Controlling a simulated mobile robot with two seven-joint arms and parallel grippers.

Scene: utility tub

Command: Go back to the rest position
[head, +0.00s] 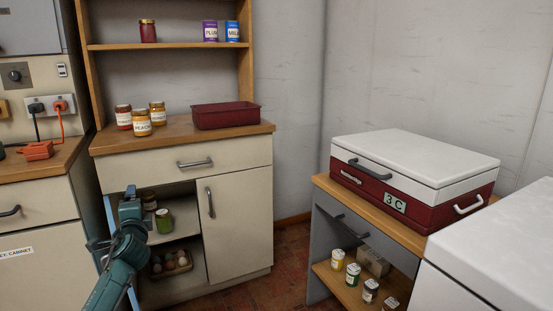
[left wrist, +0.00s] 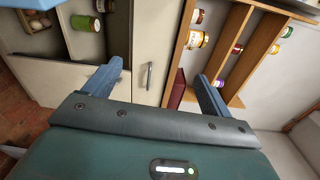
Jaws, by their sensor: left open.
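My left gripper (head: 130,204) is raised in front of the cream cabinet (head: 145,165), at the left of the head view. In the left wrist view its two blue fingers (left wrist: 160,85) are spread wide apart with nothing between them. Behind it is the cabinet's open compartment, with a green jar (head: 164,221), a dark-lidded jar (head: 149,201) and a carton of eggs (head: 170,264) inside. My right gripper is not in view.
Three jars (head: 141,122) and a dark red tub (head: 226,116) stand on the wooden counter, with more goods on the shelf (head: 165,46) above. A red and white cooler (head: 412,174) rests on the right-hand table. Tiled floor (head: 285,270) lies clear between.

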